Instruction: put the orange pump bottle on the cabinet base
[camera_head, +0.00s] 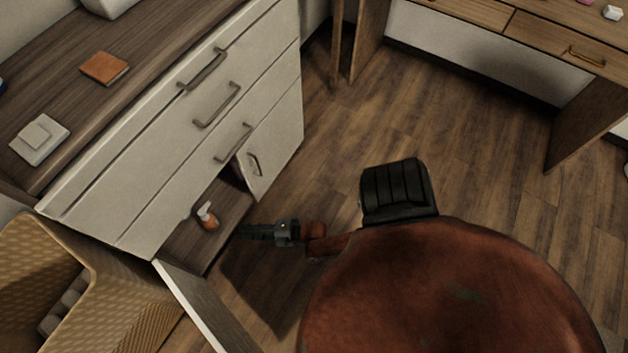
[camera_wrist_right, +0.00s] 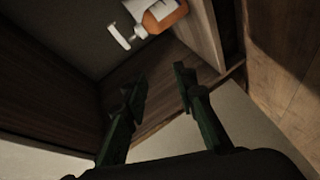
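The orange pump bottle (camera_head: 209,221), with a white pump head, is on the base board of the open lower cabinet compartment (camera_head: 232,205) and appears to stand upright. It shows at the top of the right wrist view (camera_wrist_right: 165,14), cut by the frame edge. My right gripper (camera_head: 243,232) is just to the right of the bottle, near the compartment's front opening. In the wrist view its two fingers (camera_wrist_right: 160,84) are apart with nothing between them. The gripper and bottle are apart. My left gripper is not in view.
The open cabinet door (camera_head: 192,305) is at the lower left, and another door (camera_head: 263,160) stands at the compartment's far side. A woven chair (camera_head: 120,285) is at the lower left. A notebook (camera_head: 104,68) lies on the countertop. Wooden floor (camera_head: 480,150) is clear toward the desk.

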